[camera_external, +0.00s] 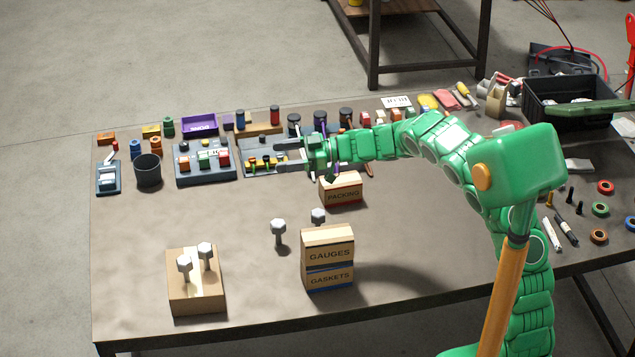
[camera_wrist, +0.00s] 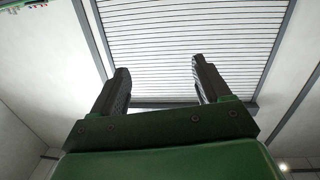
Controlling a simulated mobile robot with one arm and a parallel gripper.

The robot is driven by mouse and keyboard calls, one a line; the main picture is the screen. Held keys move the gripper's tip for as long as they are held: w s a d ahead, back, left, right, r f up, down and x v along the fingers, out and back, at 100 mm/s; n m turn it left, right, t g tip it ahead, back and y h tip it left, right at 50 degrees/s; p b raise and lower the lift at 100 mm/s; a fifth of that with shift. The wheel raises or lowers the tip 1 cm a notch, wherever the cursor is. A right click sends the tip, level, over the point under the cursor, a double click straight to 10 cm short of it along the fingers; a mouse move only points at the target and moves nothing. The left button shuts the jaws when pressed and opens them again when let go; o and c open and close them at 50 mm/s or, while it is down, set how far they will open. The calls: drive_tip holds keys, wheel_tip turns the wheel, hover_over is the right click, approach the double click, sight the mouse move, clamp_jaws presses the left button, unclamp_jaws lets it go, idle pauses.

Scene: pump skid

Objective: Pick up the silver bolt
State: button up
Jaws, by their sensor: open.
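Several silver bolts stand head-up. One silver bolt (camera_external: 278,231) is on the open table, left of the stacked cartons. Another bolt (camera_external: 318,216) shows only its top behind those cartons. Two more, a front bolt (camera_external: 184,266) and a back bolt (camera_external: 205,252), stand on a cardboard box (camera_external: 195,297) at the front left. My gripper (camera_external: 277,156) is open and empty, pointing left over the back part of the table, farther back than all the bolts. In the wrist view its two fingers (camera_wrist: 160,75) are spread against the ceiling; no bolt shows there.
Cartons labelled GAUGES and GASKETS (camera_external: 328,262) are stacked beside the table bolt. A PACKING carton (camera_external: 341,189) sits just beneath my arm. A dark cup (camera_external: 147,170), a grey block with coloured parts (camera_external: 205,166) and small items line the back. The table's left middle is clear.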

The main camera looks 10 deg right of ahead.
drive_tip(key=w+d+f+g+h, duration=0.1)
drive_tip(key=w+d+f+h, duration=0.15)
drive_tip(key=d, duration=0.45)
drive_tip(key=w+d+f+g+h, duration=0.1)
drive_tip(key=d+f, duration=0.3)
drive_tip(key=d, duration=0.4)
approach(313, 219)
drive_tip(key=shift+w+a+f, duration=0.15)
drive_tip(key=shift+w+a, duration=0.25)
drive_tip(key=shift+a, duration=0.1)
drive_tip(key=shift+w+a+f, duration=0.2)
drive_tip(key=shift+w+a, duration=0.2)
drive_tip(key=shift+a, duration=0.15)
drive_tip(key=shift+a+f, duration=0.15)
drive_tip(key=shift+f, duration=0.3)
drive_tip(key=shift+f+x, duration=0.2)
drive_tip(key=shift+x, duration=1.7)
drive_tip(key=shift+f+x, duration=0.15)
drive_tip(key=shift+x, duration=1.7)
drive_tip(key=shift+s, duration=0.15)
drive_tip(key=c, duration=1.1)
